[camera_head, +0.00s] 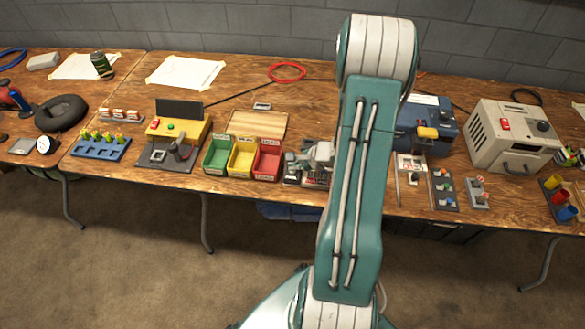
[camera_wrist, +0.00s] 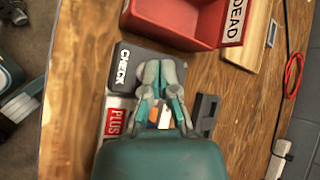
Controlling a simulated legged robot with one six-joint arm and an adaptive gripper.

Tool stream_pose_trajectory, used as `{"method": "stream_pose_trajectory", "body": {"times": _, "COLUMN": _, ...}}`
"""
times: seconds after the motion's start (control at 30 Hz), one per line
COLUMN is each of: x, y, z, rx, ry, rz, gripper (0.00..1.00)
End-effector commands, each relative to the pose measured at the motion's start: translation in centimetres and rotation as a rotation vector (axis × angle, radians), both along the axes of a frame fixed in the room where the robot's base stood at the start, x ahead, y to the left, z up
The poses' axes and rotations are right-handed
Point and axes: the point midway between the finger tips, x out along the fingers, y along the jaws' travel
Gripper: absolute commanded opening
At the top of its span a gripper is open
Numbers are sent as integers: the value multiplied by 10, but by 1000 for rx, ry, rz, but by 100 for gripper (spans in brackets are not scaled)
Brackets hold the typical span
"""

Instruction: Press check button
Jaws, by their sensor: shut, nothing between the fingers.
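A dark panel with a white CHECK label (camera_wrist: 122,68) lies under my gripper in the wrist view. A red PLUS label (camera_wrist: 112,122) sits beside it. My gripper (camera_wrist: 160,66) is shut and empty, with its fingertips over the panel just to the right of the CHECK label. I cannot tell whether the tips touch it. The check button itself is not seen; the fingers cover that area. Orange and white parts show between the finger links. In the head view my gripper (camera_head: 320,152) is over the small device (camera_head: 292,176), partly hidden by my arm.
A red bin (camera_head: 266,160) labelled DEAD stands close by, beside yellow (camera_head: 241,158) and green (camera_head: 216,156) bins. It also shows in the wrist view (camera_wrist: 165,17). A wooden board (camera_head: 258,122) lies behind the bins. A beige machine (camera_head: 512,136) stands on the right.

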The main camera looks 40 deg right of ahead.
Motion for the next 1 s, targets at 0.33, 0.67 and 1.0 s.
{"method": "stream_pose_trajectory", "body": {"times": 0.33, "x": 0, "y": 0, "z": -2, "rx": 1, "ry": 0, "rz": -1, "gripper": 0}}
{"method": "stream_pose_trajectory", "body": {"times": 0.67, "x": 0, "y": 0, "z": 6, "rx": -1, "ry": 0, "rz": -1, "gripper": 0}}
{"method": "stream_pose_trajectory", "body": {"times": 1.0, "x": 0, "y": 0, "z": 15, "rx": 1, "ry": 0, "rz": -1, "gripper": 0}}
